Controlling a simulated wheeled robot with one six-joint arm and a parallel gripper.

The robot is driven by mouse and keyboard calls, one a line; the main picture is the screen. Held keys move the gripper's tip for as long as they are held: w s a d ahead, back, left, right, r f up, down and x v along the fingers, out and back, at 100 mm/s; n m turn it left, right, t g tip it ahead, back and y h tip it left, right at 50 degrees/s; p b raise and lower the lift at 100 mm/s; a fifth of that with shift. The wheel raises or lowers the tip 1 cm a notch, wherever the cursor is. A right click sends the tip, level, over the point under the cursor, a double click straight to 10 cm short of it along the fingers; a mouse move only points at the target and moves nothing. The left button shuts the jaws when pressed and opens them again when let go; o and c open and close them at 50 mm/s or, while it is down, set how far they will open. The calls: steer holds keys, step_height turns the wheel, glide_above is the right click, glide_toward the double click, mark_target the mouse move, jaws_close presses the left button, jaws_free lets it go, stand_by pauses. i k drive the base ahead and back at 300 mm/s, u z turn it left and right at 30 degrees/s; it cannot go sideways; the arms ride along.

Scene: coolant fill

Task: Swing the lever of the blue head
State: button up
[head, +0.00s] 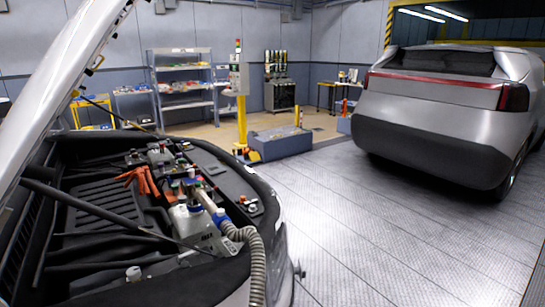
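A blue head (220,216) sits on the near right side of the open engine bay of the car at left. It joins a grey corrugated hose (256,262) that bends down over the car's front edge. A white tank (187,221) with a blue cap stands beside it to the left. A light tube leads up and left from the blue head. The lever on the head is too small to make out, so its position cannot be told. My gripper is not in this view.
The raised hood (62,80) slants over the left side, and a thin dark rod crosses the bay. An orange object (140,180) lies in the bay. A second silver car (440,110) stands at right. The metal floor (350,225) between the cars is clear.

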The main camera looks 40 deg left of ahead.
mark_target(192, 173)
steer(key=u, duration=0.1)
steer(key=i, duration=1.5)
steer(key=u, duration=0.7)
steer(key=i, duration=0.75)
steer(key=u, duration=1.55)
steer(key=i, duration=0.75)
steer(key=u, duration=0.65)
